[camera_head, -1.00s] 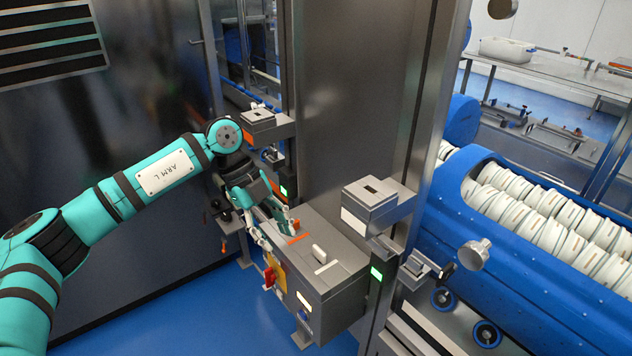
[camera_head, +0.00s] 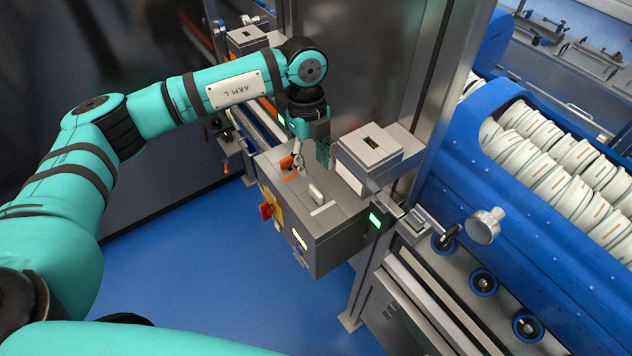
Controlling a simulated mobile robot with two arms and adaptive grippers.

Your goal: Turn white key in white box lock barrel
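A small upright white piece, which looks like the white key (camera_head: 315,193), stands on top of the grey control box (camera_head: 340,232), beside a white strip. A small orange piece (camera_head: 287,163) stands by an orange strip on the same top. My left gripper (camera_head: 312,163) points down over the back of this top, between the orange piece and the slotted box. Its fingers look apart, with nothing clear between them. It is above and behind the white piece, apparently not touching it. Any lock barrel under the white piece is too small to make out. My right gripper is out of view.
A grey slotted box with a white front (camera_head: 350,178) juts out close right of my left gripper. A similar box (camera_head: 247,38) is farther back. A red switch (camera_head: 266,210) is on the control box's front. A blue tub carrier (camera_head: 475,180) stands right; blue floor lies open left.

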